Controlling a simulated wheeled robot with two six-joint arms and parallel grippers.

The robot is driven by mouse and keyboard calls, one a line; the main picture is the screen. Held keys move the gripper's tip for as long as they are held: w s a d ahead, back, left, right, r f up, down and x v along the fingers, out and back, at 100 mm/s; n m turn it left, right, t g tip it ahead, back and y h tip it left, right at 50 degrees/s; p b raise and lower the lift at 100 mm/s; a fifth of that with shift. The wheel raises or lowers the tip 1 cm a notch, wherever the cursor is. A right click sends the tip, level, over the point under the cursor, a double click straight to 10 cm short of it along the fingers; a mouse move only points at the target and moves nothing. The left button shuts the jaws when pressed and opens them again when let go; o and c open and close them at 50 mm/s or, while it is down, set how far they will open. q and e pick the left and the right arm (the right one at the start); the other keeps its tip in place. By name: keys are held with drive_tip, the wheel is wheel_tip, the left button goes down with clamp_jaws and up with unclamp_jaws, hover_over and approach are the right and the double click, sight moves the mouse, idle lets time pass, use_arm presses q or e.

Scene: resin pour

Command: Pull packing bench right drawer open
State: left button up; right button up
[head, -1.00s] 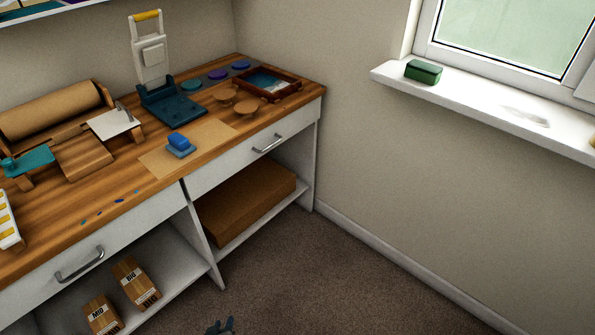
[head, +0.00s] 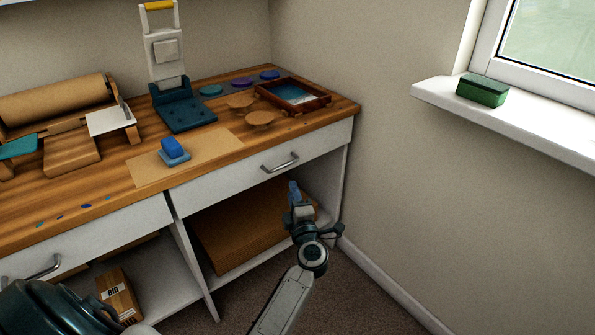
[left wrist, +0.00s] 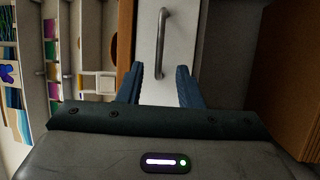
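The right drawer (head: 235,180) of the packing bench has a white front and looks shut, flush under the wooden top. Its silver bar handle (head: 280,163) is in the head view, above my left gripper (head: 294,190). In the left wrist view the handle (left wrist: 163,42) lies ahead of the fingers, roughly in line with the gap between them, against the white drawer front (left wrist: 150,88). My left gripper (left wrist: 160,72) is open with blue fingers apart and empty; it does not appear to touch the handle. My right gripper is not in view.
Below the drawer a brown cardboard box (head: 235,235) fills the open shelf. The left drawer's handle (head: 32,270) is at lower left. A blue block (head: 172,147) and a framed tray (head: 312,92) are on the bench top. A wall and windowsill (head: 530,120) bound the right.

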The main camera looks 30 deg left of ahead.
sight(286, 170)
use_arm(q)
drive_tip(key=x, duration=0.9)
drive_tip(key=shift+w+a, duration=0.25)
drive_tip(key=shift+a, duration=0.05)
clamp_jaws()
